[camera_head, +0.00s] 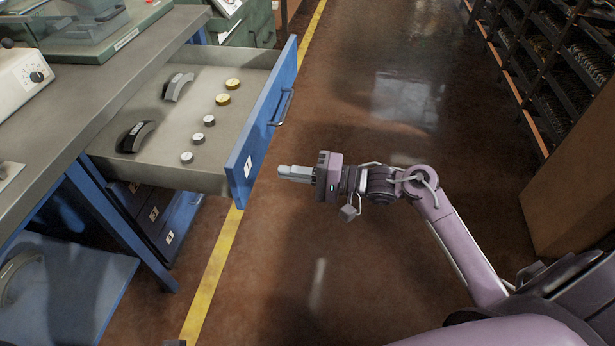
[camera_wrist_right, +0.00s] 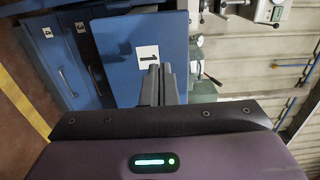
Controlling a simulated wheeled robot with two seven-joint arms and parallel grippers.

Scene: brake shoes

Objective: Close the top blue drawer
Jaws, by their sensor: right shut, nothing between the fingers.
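The top blue drawer (camera_head: 262,118) is pulled well out from under the workbench, its front marked with a 1 label and a handle (camera_head: 283,106). Inside lie two brake shoes (camera_head: 178,86) and several small round parts (camera_head: 210,120). My right gripper (camera_head: 281,172) is shut and empty, just to the right of the drawer front near its label end, with a small gap in the head view. In the right wrist view the shut fingers (camera_wrist_right: 161,72) point at the blue drawer front (camera_wrist_right: 118,50), overlapping the label's edge; contact cannot be told. My left gripper is not in view.
The grey workbench top (camera_head: 110,80) runs along the left, with a white device (camera_head: 22,78) on it. Lower blue drawers (camera_head: 178,222) are shut beneath. Dark shelving (camera_head: 545,70) and a brown box (camera_head: 575,180) stand at right. The floor between is clear.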

